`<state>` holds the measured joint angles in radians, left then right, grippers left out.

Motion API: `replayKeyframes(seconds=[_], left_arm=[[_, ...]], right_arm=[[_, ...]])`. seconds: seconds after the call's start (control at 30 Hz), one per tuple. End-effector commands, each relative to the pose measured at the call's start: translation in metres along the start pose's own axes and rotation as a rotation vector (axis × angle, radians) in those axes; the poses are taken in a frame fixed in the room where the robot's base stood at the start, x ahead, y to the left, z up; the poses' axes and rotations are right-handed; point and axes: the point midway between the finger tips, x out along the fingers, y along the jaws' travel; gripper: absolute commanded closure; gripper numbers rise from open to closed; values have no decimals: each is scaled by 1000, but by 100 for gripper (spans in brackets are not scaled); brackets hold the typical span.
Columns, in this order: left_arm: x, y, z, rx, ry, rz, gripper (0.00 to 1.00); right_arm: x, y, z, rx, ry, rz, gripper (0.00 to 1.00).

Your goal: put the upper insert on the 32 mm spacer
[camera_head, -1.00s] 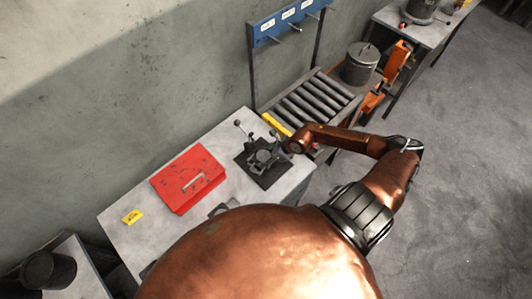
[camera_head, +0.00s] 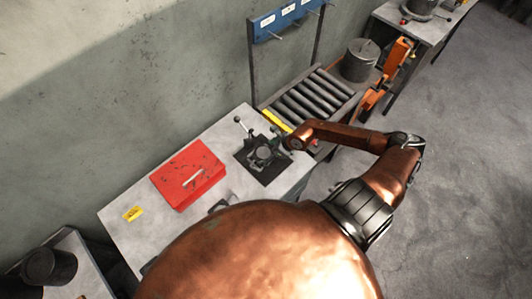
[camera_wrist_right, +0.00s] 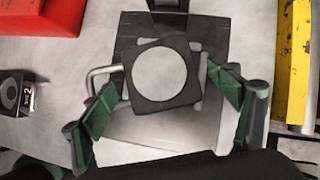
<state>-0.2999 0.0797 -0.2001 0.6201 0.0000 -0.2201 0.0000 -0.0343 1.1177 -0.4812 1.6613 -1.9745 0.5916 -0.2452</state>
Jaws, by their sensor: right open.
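My right gripper (camera_wrist_right: 163,92) is open in the right wrist view, with a green-padded finger on either side of a dark square block (camera_wrist_right: 144,99) with a round pale centre. The fingers look apart from the block. It lies over a grey plate and dark base; I cannot tell whether it is the upper insert or the spacer. A smaller dark block with a round opening and a label ending in 2 (camera_wrist_right: 13,94) is at the left edge. My left gripper is not in view.
A red case (camera_head: 187,174) and a yellow tag (camera_head: 133,213) lie on the grey table (camera_head: 135,241). A roller rack (camera_head: 315,98) with a yellow bar (camera_head: 277,120) stands beyond it. A dark drum (camera_head: 360,60) is farther back. The table's left part has free room.

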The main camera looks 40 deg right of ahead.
Motion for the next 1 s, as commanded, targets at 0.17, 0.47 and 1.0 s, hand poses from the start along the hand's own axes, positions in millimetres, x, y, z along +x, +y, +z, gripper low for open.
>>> replayKeyframes(seconds=[0.17, 0.47, 1.0], left_arm=[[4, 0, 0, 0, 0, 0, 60], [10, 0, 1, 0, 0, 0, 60], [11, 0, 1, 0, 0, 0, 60]], right_arm=[[-30, -1, -3, -4, 5, -2, 18], [-90, 0, -3, -4, 7, -2, 18], [-114, 0, 0, -1, 2, 0, 18]])
